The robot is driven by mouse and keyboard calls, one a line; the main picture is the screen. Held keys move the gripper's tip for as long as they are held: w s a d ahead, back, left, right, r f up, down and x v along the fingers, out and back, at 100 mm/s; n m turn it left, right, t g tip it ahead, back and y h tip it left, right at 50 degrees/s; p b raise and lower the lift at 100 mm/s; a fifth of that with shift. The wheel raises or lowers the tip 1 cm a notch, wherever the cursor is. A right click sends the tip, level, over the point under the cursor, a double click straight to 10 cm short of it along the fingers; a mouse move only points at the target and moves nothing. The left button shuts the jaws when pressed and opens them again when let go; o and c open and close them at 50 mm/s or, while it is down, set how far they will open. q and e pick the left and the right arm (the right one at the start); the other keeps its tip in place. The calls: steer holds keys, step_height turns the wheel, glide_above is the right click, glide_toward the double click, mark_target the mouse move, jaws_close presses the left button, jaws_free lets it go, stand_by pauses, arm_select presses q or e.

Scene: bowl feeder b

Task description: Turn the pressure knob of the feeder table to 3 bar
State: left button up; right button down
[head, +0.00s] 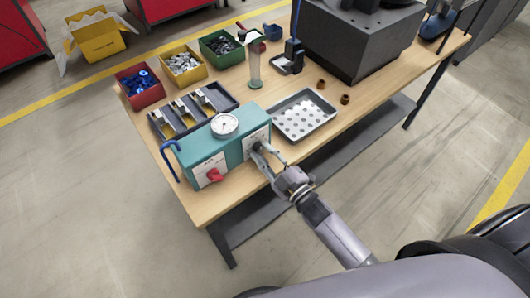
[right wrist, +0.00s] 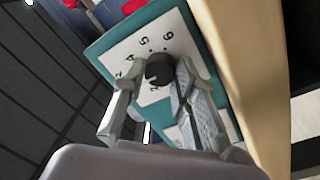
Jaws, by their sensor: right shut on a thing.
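The teal feeder control box (head: 192,160) stands at the near left corner of the wooden table. Its black pressure knob (right wrist: 158,68) sits on a white dial plate (right wrist: 143,44) with numbers; 4, 5 and 6 can be read. The fingers (right wrist: 157,74) also show in the right wrist view. In the head view the gripper hides the knob. I cannot tell which number the knob points to. My left gripper is not in view.
A round white gauge (head: 224,125) is on top of the box, its reading too small to tell. A red switch (head: 214,175) is on its front. A perforated tray (head: 304,115) lies to the right. Coloured bins, including a red one (head: 140,88), stand behind. A blue hook (head: 171,160) is at the left.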

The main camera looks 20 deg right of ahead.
steer(key=shift+f, duration=0.1)
stand_by(0.3)
steer(key=c, duration=1.3)
jaws_free()
steer(key=v, duration=1.2)
steer(key=s+d+f+m+g+h, duration=0.2)
steer(key=s+f+m+g, duration=0.15)
steer(key=f, duration=0.95)
steer(key=s+d+f+m+g+h, duration=0.2)
steer(key=s+f+m+g+h, duration=0.15)
steer(key=f, duration=0.85)
steer(key=s+f+m+g, duration=0.1)
steer(key=s+f+g, duration=0.3)
steer(key=s+f, duration=0.4)
steer(key=s+f+m+g, duration=0.2)
steer(key=s+f+g, duration=0.3)
steer(key=s+f, duration=0.4)
steer(key=s+h, duration=0.1)
steer(key=s, duration=0.6)
steer(key=shift+s+d+m+g, duration=0.25)
steer(key=shift+s+m+g, duration=0.05)
steer(key=shift+s, duration=0.05)
